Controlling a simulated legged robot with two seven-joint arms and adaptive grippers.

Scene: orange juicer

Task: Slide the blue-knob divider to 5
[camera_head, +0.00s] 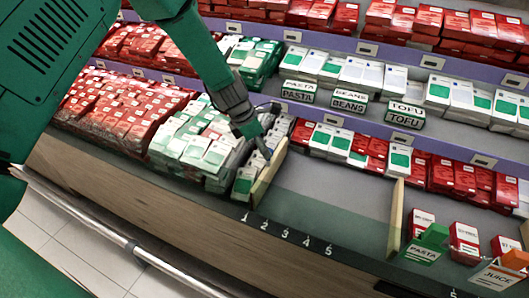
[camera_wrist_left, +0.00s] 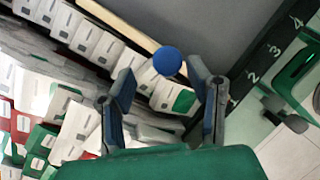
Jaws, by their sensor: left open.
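The blue knob (camera_wrist_left: 167,61) shows in the left wrist view at the end of a pale wooden divider (camera_wrist_left: 118,22). In the head view the divider (camera_head: 269,178) stands upright on the shelf, its front end near the number 1 (camera_head: 244,217). The number 5 (camera_head: 328,250) lies further right on the dark front strip. My left gripper (camera_head: 265,148) is over the divider. In the left wrist view its open fingers (camera_wrist_left: 160,68) lie on either side of the knob, with gaps showing. The knob is hidden in the head view. My right gripper is not seen.
White and green cartons (camera_head: 205,145) crowd the divider's left side. The grey shelf (camera_head: 325,200) to its right is bare up to a second wooden divider (camera_head: 395,215). Red and green cartons (camera_head: 375,150) stand behind. PASTA (camera_head: 424,250) and JUICE (camera_head: 497,275) signs are at right.

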